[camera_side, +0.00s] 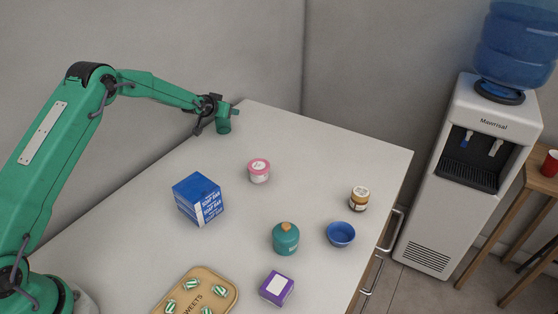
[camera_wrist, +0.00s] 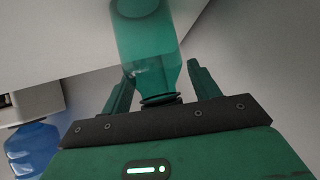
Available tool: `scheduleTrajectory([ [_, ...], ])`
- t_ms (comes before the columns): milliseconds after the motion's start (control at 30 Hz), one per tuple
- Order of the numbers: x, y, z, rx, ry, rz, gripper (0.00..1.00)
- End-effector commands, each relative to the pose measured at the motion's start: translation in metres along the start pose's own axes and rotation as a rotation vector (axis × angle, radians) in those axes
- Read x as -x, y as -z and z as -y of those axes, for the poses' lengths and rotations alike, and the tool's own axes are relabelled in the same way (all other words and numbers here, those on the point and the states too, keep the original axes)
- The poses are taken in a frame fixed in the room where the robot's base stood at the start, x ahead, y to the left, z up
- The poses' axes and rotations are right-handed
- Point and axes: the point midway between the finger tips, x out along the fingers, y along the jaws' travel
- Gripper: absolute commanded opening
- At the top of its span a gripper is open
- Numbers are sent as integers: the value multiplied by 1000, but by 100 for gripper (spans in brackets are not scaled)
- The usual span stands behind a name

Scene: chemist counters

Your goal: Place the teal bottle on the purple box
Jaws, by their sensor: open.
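A translucent teal bottle (camera_wrist: 150,55) lies between the spread fingers of my gripper (camera_wrist: 160,85) in the wrist view, its neck end close to the palm. In the side view a small teal cylinder (camera_side: 223,124), apparently this bottle, shows under my gripper (camera_side: 229,110) by the counter's far left edge. I cannot tell whether it rests on the counter. My gripper is open, with a finger on each side of the bottle. The purple box (camera_side: 277,288), with a white label on top, sits at the near right, far from my gripper.
A round teal jar with an orange-brown top (camera_side: 286,239) stands behind the purple box. A blue bowl (camera_side: 340,234), brown jar (camera_side: 360,198), pink tub (camera_side: 259,171), blue soap box (camera_side: 198,199) and sweets tray (camera_side: 231,293) are also on the counter (camera_side: 330,160).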

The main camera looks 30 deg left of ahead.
Motion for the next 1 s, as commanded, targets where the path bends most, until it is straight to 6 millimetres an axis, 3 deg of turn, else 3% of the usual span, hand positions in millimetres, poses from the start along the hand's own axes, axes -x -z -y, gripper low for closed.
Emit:
scheduleTrajectory([
  [567,-2,0,0,0,0,0,61],
  [800,-2,0,0,0,0,1,16],
  [1000,-2,-1,0,0,0,2,8],
])
